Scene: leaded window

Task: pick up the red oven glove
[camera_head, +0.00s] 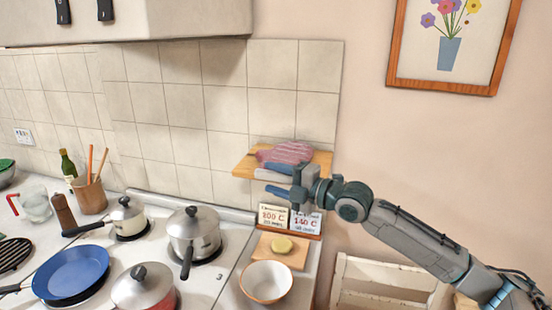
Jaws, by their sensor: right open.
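The red oven glove (290,151) looks pinkish red and lies on a small wooden wall shelf (322,158) in the head view. My left gripper is out of view.
Below the gripper stand two temperature cards (273,216), a board (264,249) with a yellow item, and a white bowl (266,281). The stove at left holds several pots and a blue pan (72,270). A white crate (375,278) stands at lower right.

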